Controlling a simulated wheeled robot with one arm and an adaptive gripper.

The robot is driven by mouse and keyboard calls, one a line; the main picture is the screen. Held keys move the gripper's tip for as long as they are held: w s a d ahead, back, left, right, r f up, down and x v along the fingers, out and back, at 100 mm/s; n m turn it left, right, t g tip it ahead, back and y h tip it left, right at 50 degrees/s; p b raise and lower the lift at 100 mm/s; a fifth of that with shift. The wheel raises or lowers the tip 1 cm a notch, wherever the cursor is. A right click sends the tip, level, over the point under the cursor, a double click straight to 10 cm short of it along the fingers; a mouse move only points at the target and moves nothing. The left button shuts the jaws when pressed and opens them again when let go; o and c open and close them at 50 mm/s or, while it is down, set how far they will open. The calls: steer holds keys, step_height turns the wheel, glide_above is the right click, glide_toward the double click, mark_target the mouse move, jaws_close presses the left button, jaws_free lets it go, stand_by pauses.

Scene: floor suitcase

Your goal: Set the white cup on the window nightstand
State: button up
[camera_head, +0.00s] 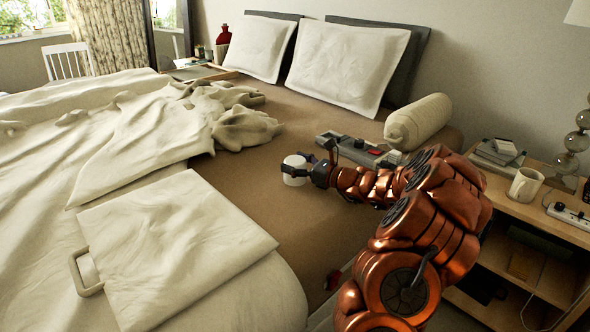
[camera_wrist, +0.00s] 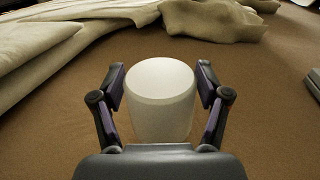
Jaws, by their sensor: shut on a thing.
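The white cup (camera_head: 295,170) is between the fingers of my gripper (camera_head: 310,169), above the brown bed sheet. In the wrist view the cup (camera_wrist: 160,112) has a smooth, pale top and narrows downward; no handle shows. My gripper's fingers (camera_wrist: 161,90) are on both sides of it, shut on it. I cannot tell how far it is above the bed. The window nightstand (camera_head: 204,72) is at the far side of the bed, partly hidden by it, with a red vase (camera_head: 223,38) and small items on top.
A cream mug (camera_head: 525,185) and books (camera_head: 497,152) are on the near wooden nightstand (camera_head: 562,222) at right. The bed holds pillows, a bolster (camera_head: 418,122), a grey device (camera_head: 360,151) and a bunched blanket (camera_head: 160,130). A white chair (camera_head: 67,60) stands by the window.

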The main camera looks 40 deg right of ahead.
steer(key=shift+f, duration=0.35)
steer(key=shift+f, duration=0.1)
steer(key=o, duration=1.2)
